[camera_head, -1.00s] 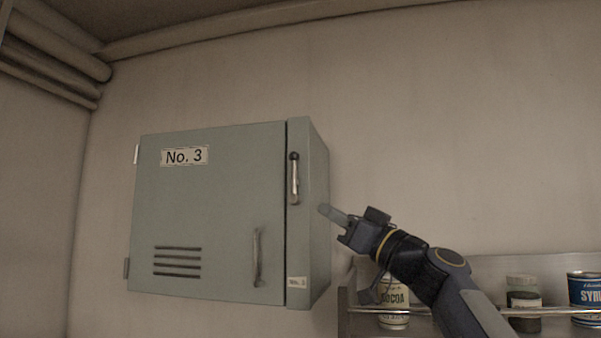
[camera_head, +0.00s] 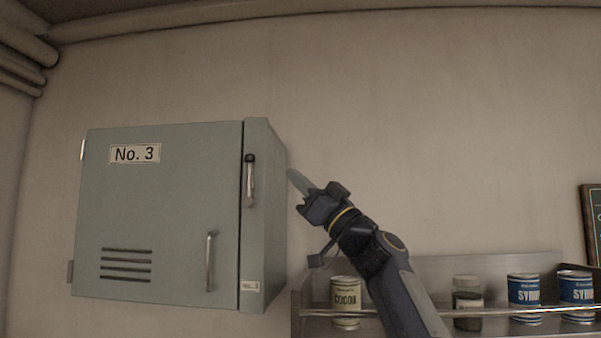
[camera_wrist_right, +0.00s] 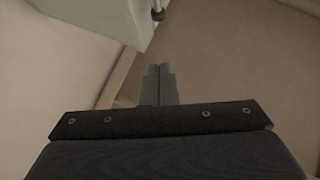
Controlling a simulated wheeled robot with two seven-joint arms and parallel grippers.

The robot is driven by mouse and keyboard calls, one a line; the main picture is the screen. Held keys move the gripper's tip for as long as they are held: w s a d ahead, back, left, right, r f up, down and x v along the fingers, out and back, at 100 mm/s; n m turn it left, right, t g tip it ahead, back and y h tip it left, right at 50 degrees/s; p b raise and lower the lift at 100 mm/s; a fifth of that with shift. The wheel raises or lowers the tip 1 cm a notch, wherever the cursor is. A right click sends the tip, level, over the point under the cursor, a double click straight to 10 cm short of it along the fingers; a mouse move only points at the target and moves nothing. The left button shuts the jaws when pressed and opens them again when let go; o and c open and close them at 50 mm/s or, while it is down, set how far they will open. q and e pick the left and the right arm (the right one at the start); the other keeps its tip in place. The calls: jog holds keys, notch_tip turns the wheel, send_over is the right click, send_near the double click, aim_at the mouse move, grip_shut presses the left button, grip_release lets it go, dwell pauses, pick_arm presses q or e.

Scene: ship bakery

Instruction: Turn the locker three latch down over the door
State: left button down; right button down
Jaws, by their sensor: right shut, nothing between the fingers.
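The grey-green locker (camera_head: 165,215) marked No. 3 hangs on the wall at the left in the head view, its door shut. Its latch (camera_head: 250,182) is a slim metal bar with a black knob at the top. It stands upright on the strip right of the door seam, not across the door. The knob (camera_wrist_right: 158,14) also shows at the top of the right wrist view. My right gripper (camera_head: 292,175) is shut and empty, just right of the locker's side at about knob height, apart from the latch. Its closed fingers (camera_wrist_right: 160,70) point toward the knob side. My left gripper is out of view.
A door handle (camera_head: 211,262) sits low on the locker door, left of the latch. A metal shelf (camera_head: 420,270) below right holds a cocoa tin (camera_head: 345,298), a jar (camera_head: 467,302) and syrup tins (camera_head: 523,292). The wall above is clear.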

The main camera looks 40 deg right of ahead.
aim_at(250, 180)
jog(key=w+r+p, duration=0.1)
jog(key=w+p, duration=0.1)
jog(key=w+a+r+p, duration=0.1)
jog(key=w+p, duration=0.1)
jog(key=w, duration=0.1)
jog(key=w+a+r+p, duration=0.1)
jog(key=w+r+p, duration=0.1)
jog(key=w, duration=0.1)
jog(key=shift+w+p, duration=0.25)
jog(key=shift+p, duration=0.05)
jog(key=shift+w, duration=0.1)
